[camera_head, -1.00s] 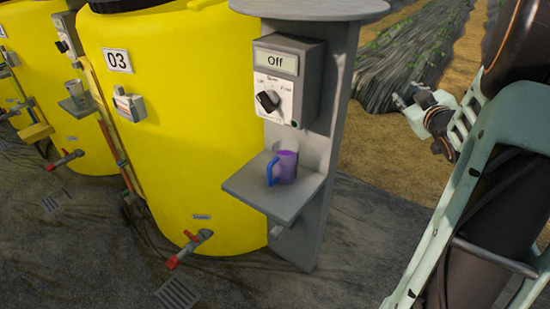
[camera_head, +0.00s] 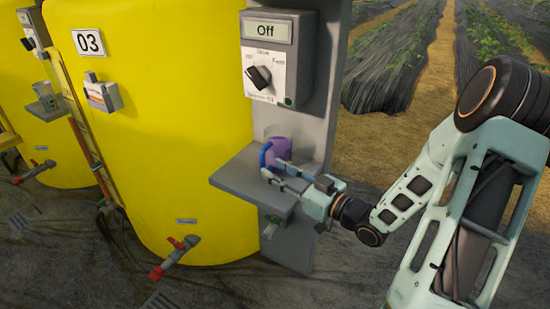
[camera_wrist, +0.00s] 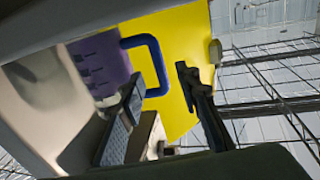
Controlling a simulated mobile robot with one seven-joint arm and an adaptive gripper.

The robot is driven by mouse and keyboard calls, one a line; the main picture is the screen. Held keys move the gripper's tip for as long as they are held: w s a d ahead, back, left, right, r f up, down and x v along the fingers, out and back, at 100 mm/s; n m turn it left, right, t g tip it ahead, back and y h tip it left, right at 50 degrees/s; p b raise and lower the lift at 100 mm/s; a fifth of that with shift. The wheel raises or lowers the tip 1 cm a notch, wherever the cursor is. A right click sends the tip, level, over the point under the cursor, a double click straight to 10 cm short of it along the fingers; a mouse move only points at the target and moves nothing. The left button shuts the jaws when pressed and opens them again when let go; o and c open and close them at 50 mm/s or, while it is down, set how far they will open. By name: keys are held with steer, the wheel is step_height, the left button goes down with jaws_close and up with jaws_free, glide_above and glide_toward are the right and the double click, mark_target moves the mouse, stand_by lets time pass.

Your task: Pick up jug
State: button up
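The jug (camera_head: 279,151) has a purple body and a blue handle. It stands upright on the grey shelf (camera_head: 232,182) under the control box. My gripper (camera_head: 275,177) is at the shelf from the right, its fingers apart at the near side of the jug. In the wrist view the jug (camera_wrist: 100,62) is at the upper left with its handle (camera_wrist: 160,75) facing the open fingers (camera_wrist: 165,100). The handle is near the gap between the fingers, and I see no clear contact.
The control box (camera_head: 277,58) with a dial and an "Off" display is on the grey post above the shelf. The yellow tank (camera_head: 160,110) marked 03 stands just left, with a red-handled valve (camera_head: 175,258) low on it. Open ground lies to the right.

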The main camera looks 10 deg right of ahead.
mark_target(263, 164)
steer(key=x, duration=0.1)
steer(key=b+x, duration=0.1)
steer(key=x, duration=0.1)
steer(key=b+x, duration=0.1)
steer(key=shift+w+a+f, duration=0.1)
steer(key=shift+a+f, duration=0.1)
steer(key=shift+f, duration=0.15)
steer(key=shift+w+a+r, duration=0.1)
steer(key=shift+w+a, duration=0.15)
steer(key=shift+w, duration=0.25)
jaws_close()
steer(key=shift+r, duration=0.1)
